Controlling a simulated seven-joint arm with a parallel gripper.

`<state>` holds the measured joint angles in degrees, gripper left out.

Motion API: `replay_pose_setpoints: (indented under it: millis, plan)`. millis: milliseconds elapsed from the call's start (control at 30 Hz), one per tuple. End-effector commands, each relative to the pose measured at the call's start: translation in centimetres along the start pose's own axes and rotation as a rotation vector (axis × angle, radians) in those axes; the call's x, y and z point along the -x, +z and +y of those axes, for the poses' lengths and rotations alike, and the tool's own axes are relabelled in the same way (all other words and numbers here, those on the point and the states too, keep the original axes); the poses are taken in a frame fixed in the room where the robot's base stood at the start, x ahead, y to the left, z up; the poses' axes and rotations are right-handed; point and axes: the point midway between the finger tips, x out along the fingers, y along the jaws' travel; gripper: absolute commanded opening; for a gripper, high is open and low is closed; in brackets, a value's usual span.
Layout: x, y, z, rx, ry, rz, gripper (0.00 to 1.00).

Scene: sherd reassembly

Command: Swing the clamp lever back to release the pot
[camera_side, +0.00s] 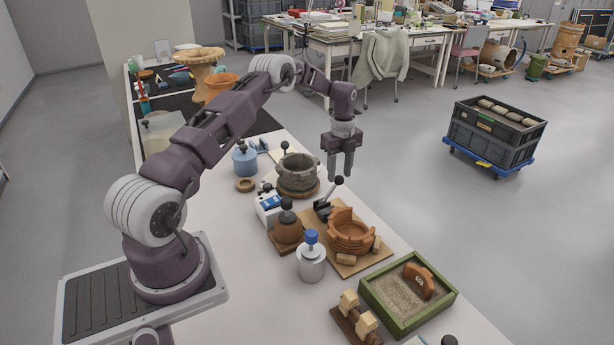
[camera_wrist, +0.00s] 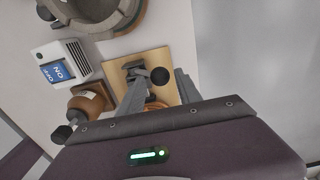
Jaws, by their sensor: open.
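The clamp (camera_side: 323,209) is a dark metal toggle clamp on a wooden board (camera_side: 372,262). Its lever (camera_side: 331,193) tilts up and to the right in the side view and ends in a black ball knob (camera_side: 338,181). The terracotta pot (camera_side: 350,236), with a broken, uneven rim, sits on the same board beside the clamp. My gripper (camera_side: 340,178) is open and points down just above the knob. In the wrist view the knob (camera_wrist: 160,76) shows between my two fingers, and nothing is held. My fingers and wrist hide most of the pot there.
A grey pot (camera_side: 298,172) stands behind the clamp. A white device with a blue screen (camera_side: 268,207), a brown jar (camera_side: 288,228) and a blue-capped canister (camera_side: 311,262) stand to the left. A green sand tray (camera_side: 408,318) lies in front. Open floor lies right of the table.

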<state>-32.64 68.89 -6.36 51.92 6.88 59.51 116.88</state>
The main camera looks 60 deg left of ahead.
Motion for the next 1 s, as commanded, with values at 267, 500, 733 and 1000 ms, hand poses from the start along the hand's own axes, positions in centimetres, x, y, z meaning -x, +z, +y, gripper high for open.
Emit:
replay_pose_setpoints:
  millis: [267,500,733,1000]
  plan:
    - [-2.2,0.0,0.0,0.000,0.001,-0.001,0.41]
    - [-3.0,0.0,0.7,0.001,0.003,0.000,0.41]
    - [-2.0,-0.1,2.3,0.001,0.003,0.001,0.41]
    - [-1.4,0.0,4.3,0.001,0.003,0.001,0.41]
